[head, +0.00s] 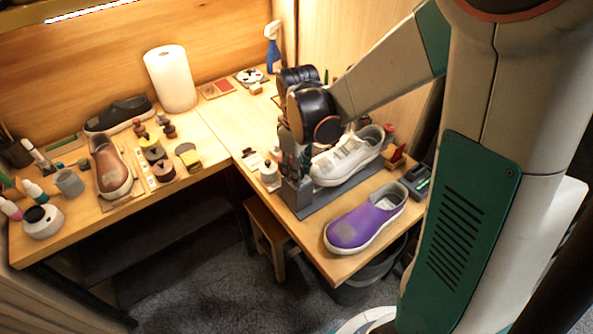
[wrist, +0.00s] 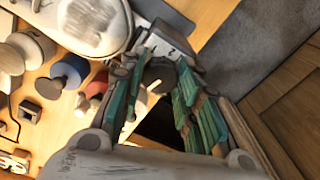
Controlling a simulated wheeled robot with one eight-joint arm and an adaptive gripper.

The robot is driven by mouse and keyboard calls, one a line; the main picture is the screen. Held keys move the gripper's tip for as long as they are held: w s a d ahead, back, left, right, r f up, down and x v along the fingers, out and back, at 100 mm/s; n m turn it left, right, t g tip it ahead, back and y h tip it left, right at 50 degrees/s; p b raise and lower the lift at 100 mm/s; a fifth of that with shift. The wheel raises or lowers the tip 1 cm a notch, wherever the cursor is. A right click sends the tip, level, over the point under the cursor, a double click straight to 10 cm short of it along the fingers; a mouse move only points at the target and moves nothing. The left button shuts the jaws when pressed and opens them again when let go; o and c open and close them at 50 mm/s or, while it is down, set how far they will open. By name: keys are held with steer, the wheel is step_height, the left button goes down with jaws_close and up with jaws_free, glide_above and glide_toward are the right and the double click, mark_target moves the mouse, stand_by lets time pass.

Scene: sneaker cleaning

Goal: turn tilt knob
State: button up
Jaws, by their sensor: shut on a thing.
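My gripper (head: 296,168) is low at the front edge of the right-hand bench, beside the white sneaker. In the wrist view, its green-padded fingers (wrist: 160,78) are shut on a dark round knob (wrist: 160,70), which I take as the tilt knob. The knob sits at the end of a grey bracket (wrist: 170,40). The white sneaker (head: 348,157) rests on the grey stand (head: 342,190); part of it also shows in the wrist view (wrist: 92,25). In the head view, my gripper hides the knob.
A purple shoe (head: 366,220) lies close to the right of my gripper. A small white jar (head: 269,172) stands close to its left. A wooden stool (head: 272,236) is below the bench edge.

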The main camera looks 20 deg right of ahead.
stand_by(0.3)
steer(key=shift+n, duration=1.3)
steer(key=o, duration=0.8)
steer(key=shift+r+p, duration=1.85)
steer(key=shift+r, duration=0.65)
